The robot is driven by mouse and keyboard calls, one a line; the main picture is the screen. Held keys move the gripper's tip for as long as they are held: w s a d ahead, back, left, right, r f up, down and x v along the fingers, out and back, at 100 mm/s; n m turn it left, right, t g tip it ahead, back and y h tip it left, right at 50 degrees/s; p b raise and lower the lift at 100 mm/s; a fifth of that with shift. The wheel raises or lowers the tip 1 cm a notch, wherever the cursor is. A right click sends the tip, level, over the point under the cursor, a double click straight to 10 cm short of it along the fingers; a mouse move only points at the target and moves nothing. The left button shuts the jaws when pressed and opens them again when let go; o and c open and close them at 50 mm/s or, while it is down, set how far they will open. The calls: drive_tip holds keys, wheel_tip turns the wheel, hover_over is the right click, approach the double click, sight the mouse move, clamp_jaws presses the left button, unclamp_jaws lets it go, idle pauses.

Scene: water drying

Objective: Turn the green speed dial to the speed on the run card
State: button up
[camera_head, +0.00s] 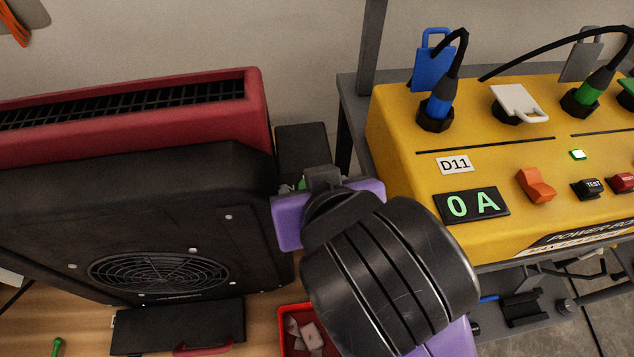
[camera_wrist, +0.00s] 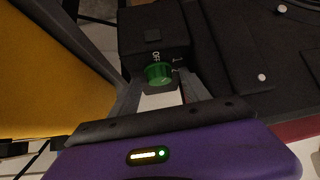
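The green speed dial (camera_wrist: 159,75) sits on a black control box (camera_wrist: 153,37) in the wrist view, with white marks "OFF" and "1" beside it. My gripper (camera_wrist: 160,85) has its two fingers apart, one on either side of the dial's near end. I see no clear contact between fingers and dial. In the head view my purple gripper (camera_head: 300,186) is at the right side of the black and red machine, and hides most of the dial; a small green bit shows there. I cannot make out a run card.
The black and red machine (camera_head: 120,220) stands left of my gripper. A yellow power box (camera_head: 400,130) with plugs, a "D11" label and a "0 A" display (camera_head: 472,205) is close on the right. A red bin (camera_head: 290,345) lies below.

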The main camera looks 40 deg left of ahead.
drive_tip(key=shift+f+b, duration=0.1)
drive_tip(key=shift+b, duration=0.25)
drive_tip(key=shift+w+d+f+n+g+y+b, duration=0.15)
drive_tip(key=shift+n+g+y+b, duration=0.25)
drive_tip(key=shift+n+g+b, duration=0.5)
drive_tip(key=n+b, duration=0.1)
drive_tip(key=n+g+b, duration=0.2)
drive_tip(key=n, duration=0.1)
drive_tip(key=shift+w+y, duration=0.25)
drive_tip(key=shift+y, duration=0.15)
drive_tip(key=w+r+p+v, duration=0.1)
drive_tip(key=p+v, duration=0.1)
drive_tip(key=v, duration=0.7)
drive_tip(key=w+a+r+m+t+y+p, duration=0.1)
drive_tip(key=w+a+r+m+t+y, duration=0.1)
drive_tip(key=w+a+r+y, duration=0.35)
drive_tip(key=w+d+r+m+t+y+p, duration=0.2)
drive_tip(key=w+d+r+m+t, duration=0.3)
drive_tip(key=d+r+t, duration=0.15)
drive_tip(key=s+d+f+m+t+h+p, duration=0.1)
drive_tip(key=d+f+m+t+h+p, duration=0.2)
drive_tip(key=d, duration=0.7)
drive_tip(key=s+d+f+m+t+h+p, duration=0.1)
drive_tip(key=d+f+m+t+h+p, duration=0.2)
drive_tip(key=d+f+m+t+h, duration=0.2)
drive_tip(key=d+m+t+h, duration=0.2)
drive_tip(key=d+m+h, duration=0.2)
drive_tip(key=shift+d+f+p, duration=0.3)
drive_tip(key=shift+d, duration=0.05)
